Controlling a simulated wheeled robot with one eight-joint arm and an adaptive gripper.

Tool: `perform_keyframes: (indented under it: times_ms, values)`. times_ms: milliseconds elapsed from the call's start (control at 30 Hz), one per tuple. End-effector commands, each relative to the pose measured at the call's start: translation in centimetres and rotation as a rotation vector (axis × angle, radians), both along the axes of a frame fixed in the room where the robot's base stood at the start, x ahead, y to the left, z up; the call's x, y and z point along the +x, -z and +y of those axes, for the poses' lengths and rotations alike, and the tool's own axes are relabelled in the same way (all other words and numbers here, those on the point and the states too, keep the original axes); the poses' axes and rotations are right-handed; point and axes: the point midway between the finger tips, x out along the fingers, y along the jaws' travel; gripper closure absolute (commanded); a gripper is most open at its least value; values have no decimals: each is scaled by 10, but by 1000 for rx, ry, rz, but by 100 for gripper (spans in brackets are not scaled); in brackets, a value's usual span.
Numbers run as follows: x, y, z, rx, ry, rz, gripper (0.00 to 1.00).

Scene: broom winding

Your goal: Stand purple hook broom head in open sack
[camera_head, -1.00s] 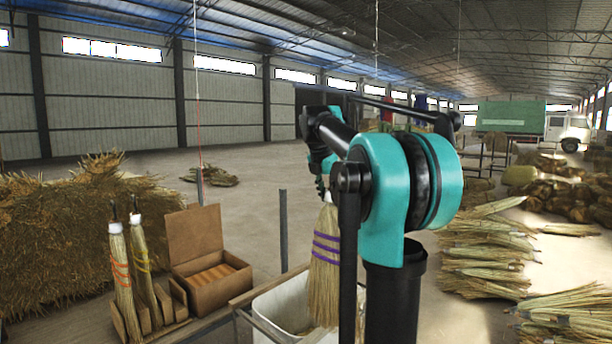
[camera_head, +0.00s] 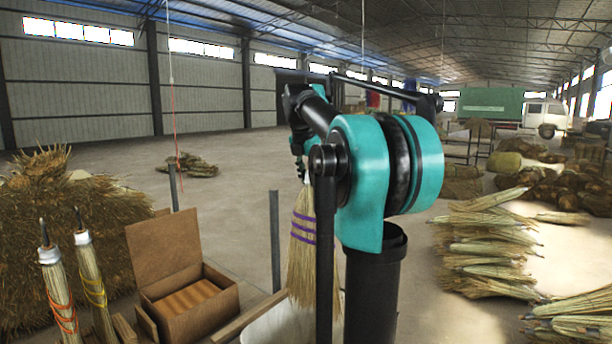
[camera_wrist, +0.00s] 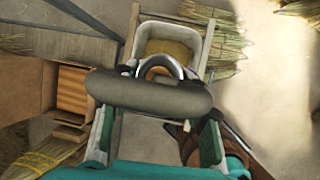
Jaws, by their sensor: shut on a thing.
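The purple-banded broom head (camera_head: 303,238) hangs upright, bristles down, beneath my gripper (camera_head: 301,168) in the head view. My gripper is shut on its top end; the fingertips are small there and partly behind my arm. The open white sack (camera_head: 272,330) shows only as a rim at the bottom edge of the head view, below the broom head. In the wrist view the sack (camera_wrist: 150,47) is a white-walled opening in a frame, with straw colour inside. A metal hook ring (camera_wrist: 162,66) shows between my gripper and the sack. Whether the bristles are inside the sack is hidden.
An open cardboard box (camera_head: 190,300) stands left of the sack. Two broom heads, one with orange bands (camera_head: 60,295) and one with yellow bands (camera_head: 93,285), stand further left. A thin grey post (camera_head: 275,240) rises near the hanging broom. Straw bundles (camera_head: 490,245) lie at right.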

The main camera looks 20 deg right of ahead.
Motion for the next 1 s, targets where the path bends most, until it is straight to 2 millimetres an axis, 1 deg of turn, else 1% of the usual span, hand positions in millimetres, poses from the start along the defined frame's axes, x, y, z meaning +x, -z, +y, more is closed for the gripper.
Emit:
perform_keyframes:
  times_ms: [133,267,1000]
  values:
    - [0,2,0,0,-1,-1,100]
    - [0,8,0,0,-1,-1,100]
    - [0,60,0,-1,-1,-1,100]
